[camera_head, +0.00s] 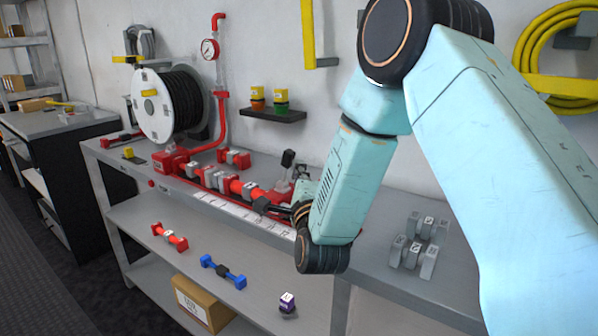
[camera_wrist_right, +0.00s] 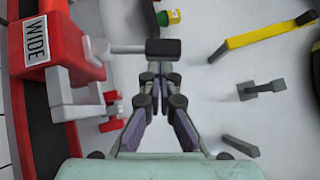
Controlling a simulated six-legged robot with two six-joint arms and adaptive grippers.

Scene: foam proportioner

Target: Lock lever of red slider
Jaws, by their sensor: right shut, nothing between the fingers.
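The red slider block labelled WIDE (camera_wrist_right: 42,40) is at upper left in the right wrist view. A grey clamp (camera_wrist_right: 72,100) sits on it, and a grey arm carries a black lever handle (camera_wrist_right: 163,47) to the right. In the head view, the red slider assembly (camera_head: 210,178) lies along the bench, partly hidden at its right end by my arm. My right gripper (camera_wrist_right: 160,72) is shut and empty, its fingertips just below the black handle; I cannot tell whether they touch. It also shows in the head view (camera_head: 268,207), low beside the assembly. My left gripper is out of view.
A hose reel (camera_head: 165,100) stands at the bench's left. Several grey clamp pieces (camera_head: 415,240) lie on the bench at right. A wall shelf (camera_head: 273,114) holds small coloured cups.

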